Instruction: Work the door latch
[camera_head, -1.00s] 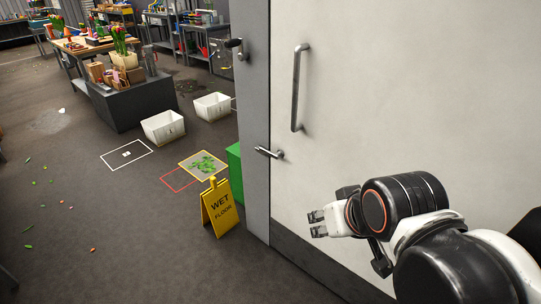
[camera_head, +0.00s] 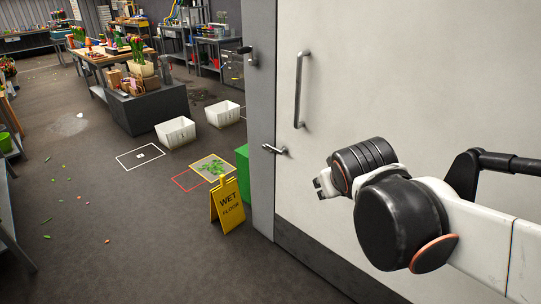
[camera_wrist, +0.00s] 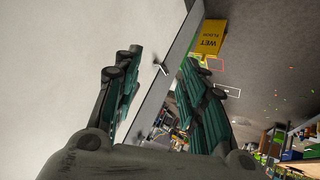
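The door latch (camera_head: 273,149) is a small metal lever near the left edge of the large pale door (camera_head: 420,80), below a long vertical pull handle (camera_head: 299,85). In the wrist view the latch (camera_wrist: 161,69) shows between my fingers, beyond their tips. My gripper (camera_head: 321,186) is to the right of the latch and lower in the head view, apart from it. The wrist view shows its two dark green fingers (camera_wrist: 162,58) spread, with nothing between them. In the head view the fingers are small and partly hidden by my wrist.
A yellow wet floor sign (camera_head: 227,205) stands left of the door post (camera_head: 262,100), beside a green box (camera_head: 242,165). A dark lever (camera_head: 247,52) sits on the post's left. White bins (camera_head: 176,132) and a workbench (camera_head: 105,52) stand farther back. Floor at left is mostly clear.

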